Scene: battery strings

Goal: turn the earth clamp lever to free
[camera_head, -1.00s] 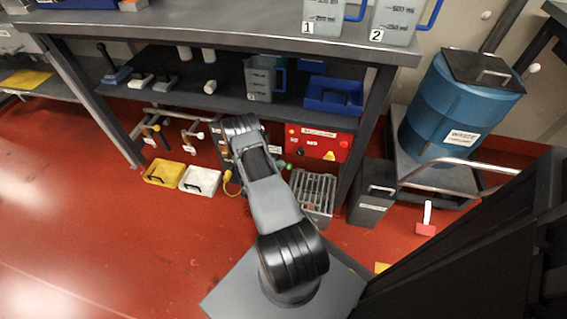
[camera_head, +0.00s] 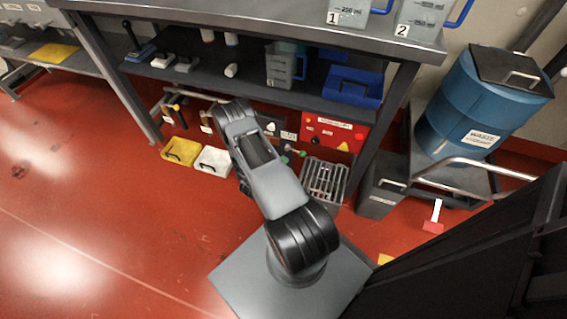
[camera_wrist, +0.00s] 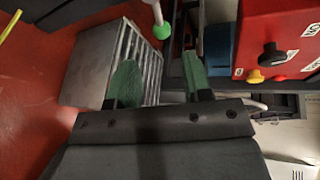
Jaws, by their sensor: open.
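A pale lever with a green knob (camera_wrist: 160,31) shows at the top middle of the wrist view, pointing down in the picture. I take it for the earth clamp lever, but no label on it is readable. Its green end (camera_head: 303,154) shows in the head view beside my arm, under the bench. In the wrist view my gripper (camera_wrist: 160,80) is open, with two green-padded fingers apart and nothing between them. The knob appears beyond the fingertips, apart from them.
The dark shelf (camera_head: 205,82) lies above. Yellow (camera_head: 180,151) and white (camera_head: 213,161) trays sit at left.

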